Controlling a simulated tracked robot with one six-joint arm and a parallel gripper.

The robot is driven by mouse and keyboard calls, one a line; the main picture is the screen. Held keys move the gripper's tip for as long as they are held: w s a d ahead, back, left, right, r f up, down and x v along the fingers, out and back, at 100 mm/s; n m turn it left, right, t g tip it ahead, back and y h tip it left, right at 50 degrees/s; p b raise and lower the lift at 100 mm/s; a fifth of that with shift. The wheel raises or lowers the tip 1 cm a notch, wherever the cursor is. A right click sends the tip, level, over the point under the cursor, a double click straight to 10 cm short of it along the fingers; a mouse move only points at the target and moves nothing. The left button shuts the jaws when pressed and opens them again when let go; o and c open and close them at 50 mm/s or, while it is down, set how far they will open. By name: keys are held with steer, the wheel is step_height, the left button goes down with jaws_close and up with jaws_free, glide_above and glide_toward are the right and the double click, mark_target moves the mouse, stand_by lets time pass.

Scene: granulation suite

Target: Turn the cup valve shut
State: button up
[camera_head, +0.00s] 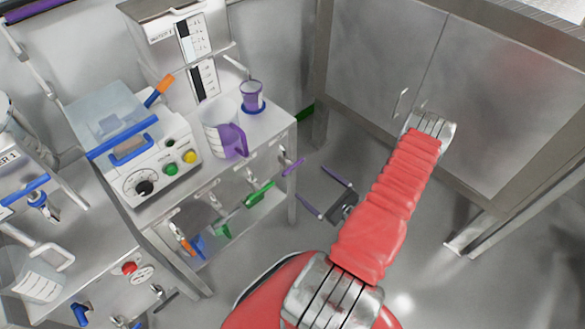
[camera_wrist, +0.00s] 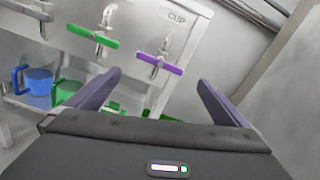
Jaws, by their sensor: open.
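The cup valve is a small tap with a purple bar handle (camera_head: 292,167) on the front of the steel bench, at its right end. In the wrist view the purple handle (camera_wrist: 160,64) sits below a CUP label (camera_wrist: 177,17) and lies crosswise on its metal tap. My gripper (camera_head: 310,181) is open and empty, with its two purple-grey fingers pointing at the bench front. In the wrist view my gripper's fingers (camera_wrist: 159,78) stand wide apart, one to each side of the purple handle in the picture. No contact with the handle shows.
A green valve handle (camera_head: 260,194) is left of the purple one. Blue (camera_wrist: 33,82) and green (camera_wrist: 66,91) mugs stand below the taps. A steel cabinet (camera_head: 385,75) is behind my arm.

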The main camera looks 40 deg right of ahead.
mark_target(293, 167)
steer(key=w, duration=1.1)
steer(key=shift+w+a, duration=0.15)
steer(key=shift+c, duration=0.6)
steer(key=c, duration=0.8)
